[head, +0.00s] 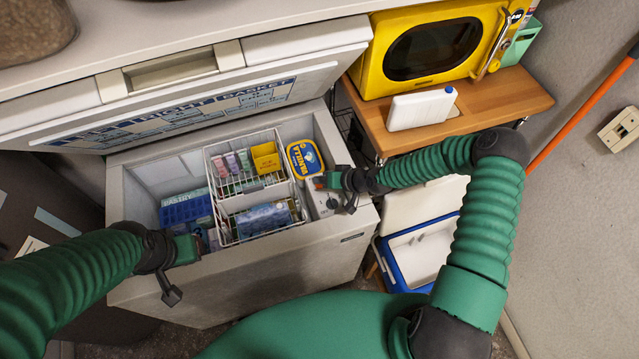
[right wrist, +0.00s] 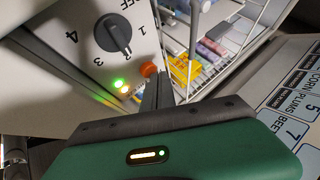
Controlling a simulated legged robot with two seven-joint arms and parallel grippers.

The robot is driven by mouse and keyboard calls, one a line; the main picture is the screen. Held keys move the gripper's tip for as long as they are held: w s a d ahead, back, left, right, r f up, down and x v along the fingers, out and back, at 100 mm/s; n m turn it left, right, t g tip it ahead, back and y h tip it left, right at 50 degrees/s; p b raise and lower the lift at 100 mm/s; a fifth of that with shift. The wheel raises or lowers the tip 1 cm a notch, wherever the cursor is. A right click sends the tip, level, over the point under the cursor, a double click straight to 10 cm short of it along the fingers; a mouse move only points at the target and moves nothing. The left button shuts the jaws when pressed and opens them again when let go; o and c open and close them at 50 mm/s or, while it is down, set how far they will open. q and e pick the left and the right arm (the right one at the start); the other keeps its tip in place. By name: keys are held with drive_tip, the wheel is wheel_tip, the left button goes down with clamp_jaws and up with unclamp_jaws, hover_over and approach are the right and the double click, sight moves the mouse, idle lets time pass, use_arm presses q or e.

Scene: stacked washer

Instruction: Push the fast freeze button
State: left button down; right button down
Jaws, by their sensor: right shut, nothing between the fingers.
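In the right wrist view a round orange-red button (right wrist: 149,69) sits on the freezer's pale control panel (right wrist: 85,65). A dark dial (right wrist: 112,33) with printed numbers and small lit green (right wrist: 118,83) and yellow lights are near it. My right gripper (right wrist: 158,88) is shut and empty, with its fingertips right by the button; I cannot tell whether they touch.
The chest freezer (head: 300,262) has its lid (head: 200,95) raised. Inside are white wire baskets (head: 219,210) with packets, a blue box (head: 186,208) and a yellow-and-blue tub (head: 305,158). At right are a wooden stand (head: 490,105), yellow microwave (head: 433,48) and blue-and-white cooler (head: 420,255).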

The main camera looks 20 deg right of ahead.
drive_tip(key=shift+f, duration=0.2)
idle(0.3)
drive_tip(key=shift+r+p, duration=0.55)
drive_tip(key=shift+r, duration=0.4)
wheel_tip(320, 180, up, 6)
drive_tip(key=p, duration=0.4)
idle(0.9)
